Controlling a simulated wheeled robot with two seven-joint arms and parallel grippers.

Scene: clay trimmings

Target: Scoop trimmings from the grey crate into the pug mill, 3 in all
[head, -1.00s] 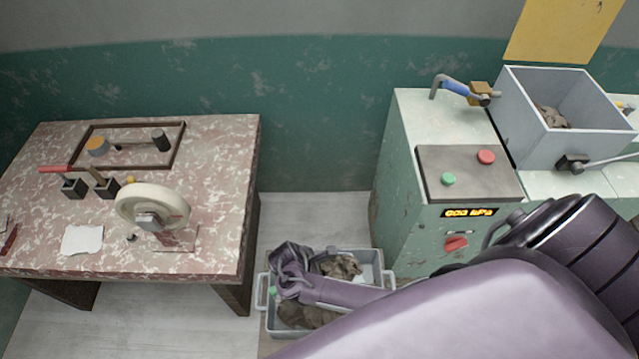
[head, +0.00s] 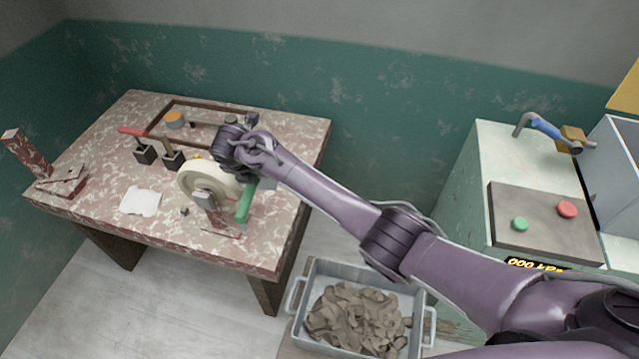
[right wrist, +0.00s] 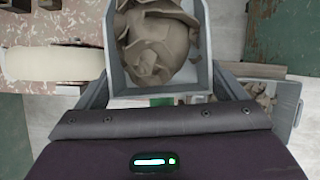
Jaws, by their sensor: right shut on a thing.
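My right gripper (right wrist: 160,100) is shut on the green handle (head: 245,201) of a scoop. In the right wrist view the grey scoop (right wrist: 198,75) holds a heap of brown clay trimmings (right wrist: 158,45). In the head view the gripper is over the right part of the table, by the cream wheel, and its fingers are mostly hidden. My left gripper is not in view.
The mottled table (head: 100,180) carries a cream wheel (head: 200,190), a dark frame with tools (head: 215,107), black blocks (head: 172,161) and a white sheet (head: 140,202). The green cabinet (head: 480,170) has a green and a red button. Floor shows between table and crate.

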